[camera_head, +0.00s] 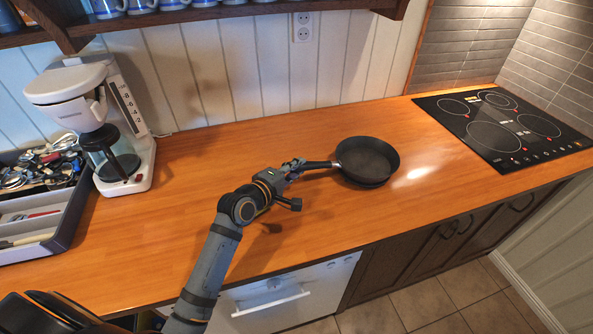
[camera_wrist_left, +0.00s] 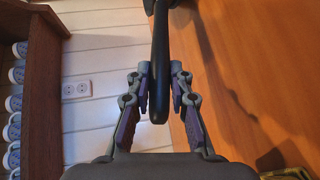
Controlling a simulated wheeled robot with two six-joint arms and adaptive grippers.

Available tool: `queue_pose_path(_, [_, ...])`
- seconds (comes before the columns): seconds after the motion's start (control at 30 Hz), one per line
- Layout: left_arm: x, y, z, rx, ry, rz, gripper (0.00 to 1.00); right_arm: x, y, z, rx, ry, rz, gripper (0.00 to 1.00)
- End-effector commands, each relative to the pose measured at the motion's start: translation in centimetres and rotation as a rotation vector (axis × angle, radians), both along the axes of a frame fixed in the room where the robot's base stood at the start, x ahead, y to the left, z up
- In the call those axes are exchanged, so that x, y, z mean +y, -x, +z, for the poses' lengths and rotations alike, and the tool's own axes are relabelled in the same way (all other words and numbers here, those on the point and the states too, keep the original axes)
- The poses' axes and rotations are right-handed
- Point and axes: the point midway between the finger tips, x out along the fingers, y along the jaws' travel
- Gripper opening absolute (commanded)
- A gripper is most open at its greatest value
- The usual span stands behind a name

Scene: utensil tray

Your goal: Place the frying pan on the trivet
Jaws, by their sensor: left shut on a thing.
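The black frying pan (camera_head: 367,158) is upright over the right middle of the wooden counter, its handle pointing left. My left gripper (camera_head: 297,166) is shut on the end of that handle. In the left wrist view the black handle (camera_wrist_left: 160,40) runs between the two fingers of my left gripper (camera_wrist_left: 160,75); the pan's bowl is mostly out of that view. A dark edge shows under the pan's near side; I cannot tell whether it is the pan's base, a shadow or the trivet. My right gripper is not in view.
A black cooktop (camera_head: 500,128) lies right of the pan. A white coffee maker (camera_head: 95,120) and a utensil tray (camera_head: 75,215) with cutlery stand at the left. A shelf (camera_head: 240,10) with blue mugs hangs above. The counter (camera_head: 220,160) between coffee maker and pan is clear.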

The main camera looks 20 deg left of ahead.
Motion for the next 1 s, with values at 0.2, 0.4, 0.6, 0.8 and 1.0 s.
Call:
queue_pose_path(0.2, [0.0, 0.0, -0.4, 0.0, 0.0, 0.0, 0.23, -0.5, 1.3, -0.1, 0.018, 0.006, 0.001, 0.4])
queue_pose_path(0.4, [0.0, 0.0, -0.3, 0.0, 0.0, 0.0, 0.43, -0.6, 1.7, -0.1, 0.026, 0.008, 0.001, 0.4])
queue_pose_path(0.6, [0.0, 0.0, -0.3, -0.001, 0.0, 0.0, 0.43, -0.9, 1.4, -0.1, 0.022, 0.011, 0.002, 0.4])
queue_pose_path(0.8, [0.6, 1.4, 0.2, 0.0, -0.006, 0.001, 0.43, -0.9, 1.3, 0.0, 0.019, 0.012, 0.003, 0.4])
queue_pose_path(1.0, [1.9, 6.1, 1.5, 0.002, -0.01, -0.007, 0.43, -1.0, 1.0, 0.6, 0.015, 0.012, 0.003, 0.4])
